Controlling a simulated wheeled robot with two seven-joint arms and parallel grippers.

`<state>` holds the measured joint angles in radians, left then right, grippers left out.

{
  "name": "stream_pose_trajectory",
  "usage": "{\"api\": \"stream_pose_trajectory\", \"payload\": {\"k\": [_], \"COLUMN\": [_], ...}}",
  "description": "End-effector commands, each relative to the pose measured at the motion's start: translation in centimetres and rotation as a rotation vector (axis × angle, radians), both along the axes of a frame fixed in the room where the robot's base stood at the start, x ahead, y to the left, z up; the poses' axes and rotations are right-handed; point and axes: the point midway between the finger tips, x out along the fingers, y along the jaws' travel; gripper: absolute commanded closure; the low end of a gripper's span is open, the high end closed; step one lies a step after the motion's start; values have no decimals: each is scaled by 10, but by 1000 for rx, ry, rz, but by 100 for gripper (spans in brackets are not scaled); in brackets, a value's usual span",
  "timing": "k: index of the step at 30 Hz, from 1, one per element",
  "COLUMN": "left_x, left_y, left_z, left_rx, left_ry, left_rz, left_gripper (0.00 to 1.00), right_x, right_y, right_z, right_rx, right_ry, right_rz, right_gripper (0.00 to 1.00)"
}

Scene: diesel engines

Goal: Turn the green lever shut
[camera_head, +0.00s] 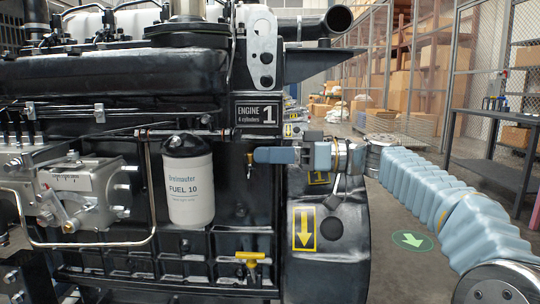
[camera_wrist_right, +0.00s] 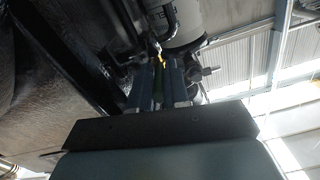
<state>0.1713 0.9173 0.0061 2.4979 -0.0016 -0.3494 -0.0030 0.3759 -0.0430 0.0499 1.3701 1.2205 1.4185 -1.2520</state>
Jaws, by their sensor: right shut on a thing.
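My right gripper (camera_head: 268,155) reaches in from the right to the engine (camera_head: 225,255) in the head view, just right of the white fuel filter (camera_head: 190,190). Its fingers are closed beside a small brass valve (camera_head: 249,166). In the right wrist view my right gripper (camera_wrist_right: 159,84) is shut on the green lever (camera_wrist_right: 158,92), a dark green strip between the two fingers. The brass valve shows just beyond the fingertips there (camera_wrist_right: 158,54). The fingers hide the lever in the head view. My left gripper is not in view.
A yellow handle (camera_head: 250,257) sits lower on the engine. The dark round housing (camera_head: 335,255) with a yellow arrow label is close below my right wrist. A dark workbench (camera_head: 500,150) and shelves of boxes stand at the right. Floor is free beside the engine.

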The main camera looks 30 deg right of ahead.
Motion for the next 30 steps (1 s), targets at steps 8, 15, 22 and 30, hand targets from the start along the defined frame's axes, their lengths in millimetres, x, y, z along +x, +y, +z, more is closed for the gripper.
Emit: {"api": "stream_pose_trajectory", "payload": {"k": [8,15,22,30], "left_x": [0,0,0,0], "left_y": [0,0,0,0], "left_z": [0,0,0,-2], "left_rx": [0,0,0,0], "left_ry": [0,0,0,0], "left_rz": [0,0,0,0], "left_gripper": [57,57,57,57], "right_x": [0,0,0,-9], "right_y": [-1,0,0,-3], "right_z": [0,0,0,0], "right_rx": [1,1,1,0], "right_ry": [0,0,0,-1], "right_rz": [-2,-2,-6,-146], "right_gripper": [60,60,60,60]}}
